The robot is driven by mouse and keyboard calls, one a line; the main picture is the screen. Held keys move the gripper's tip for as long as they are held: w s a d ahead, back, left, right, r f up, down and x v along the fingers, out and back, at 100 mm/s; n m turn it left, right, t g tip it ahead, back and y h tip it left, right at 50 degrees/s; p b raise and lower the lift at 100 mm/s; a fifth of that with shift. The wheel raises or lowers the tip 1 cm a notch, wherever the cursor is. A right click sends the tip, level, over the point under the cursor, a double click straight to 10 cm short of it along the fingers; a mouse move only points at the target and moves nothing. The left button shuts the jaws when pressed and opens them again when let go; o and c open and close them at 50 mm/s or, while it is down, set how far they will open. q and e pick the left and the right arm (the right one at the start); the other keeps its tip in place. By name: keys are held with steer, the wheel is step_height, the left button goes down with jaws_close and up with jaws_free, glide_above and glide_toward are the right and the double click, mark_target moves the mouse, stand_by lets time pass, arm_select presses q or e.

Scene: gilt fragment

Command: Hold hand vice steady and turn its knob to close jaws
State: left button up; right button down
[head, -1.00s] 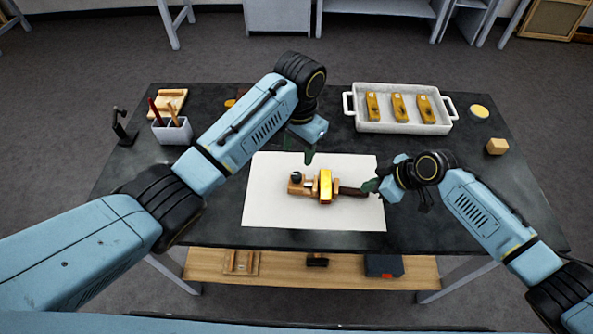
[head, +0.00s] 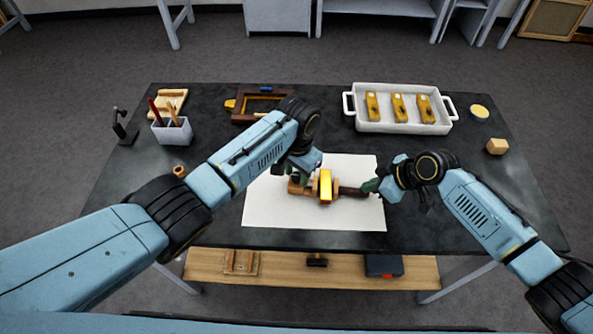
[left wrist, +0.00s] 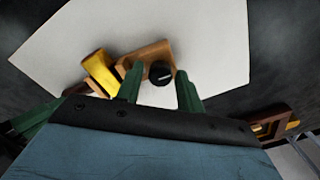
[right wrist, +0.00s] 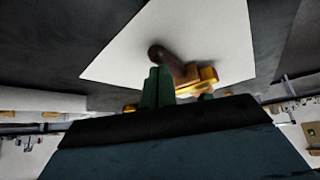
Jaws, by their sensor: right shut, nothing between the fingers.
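The hand vice (head: 309,191) lies on a white sheet (head: 270,212), its wooden body to the left and dark handle (head: 353,191) to the right. A gold piece (head: 325,186) sits at its middle. The black knob (left wrist: 161,72) shows in the left wrist view. My left gripper (left wrist: 159,68) is open, one finger on each side of the knob with gaps; its arm mostly hides the knob in the head view. My right gripper (head: 371,186) is shut and empty at the handle's right end. In the right wrist view its fingers (right wrist: 158,72) overlap the handle (right wrist: 168,60); contact is unclear.
A white tray (head: 350,116) with several gold pieces stands at the back right. A pen holder (head: 173,133), a black stand (head: 122,128) and a dark wooden frame (head: 240,118) are at the left and back. A wooden block (head: 497,146) lies far right. The sheet's front is clear.

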arm_select(q)
steer(key=c, duration=0.7)
arm_select(e)
steer(key=shift+s+f, duration=0.25)
steer(key=shift+f, duration=0.1)
arm_select(q)
steer(key=shift+m, duration=0.3)
steer(key=m, duration=1.2)
steer(key=shift+m, duration=0.3)
steer(key=m, duration=0.3)
steer(key=shift+d+m, duration=0.1)
steer(key=shift+m, duration=0.2)
steer(key=m, duration=0.3)
steer(key=shift+m, duration=0.4)
steer(key=m, duration=0.6)
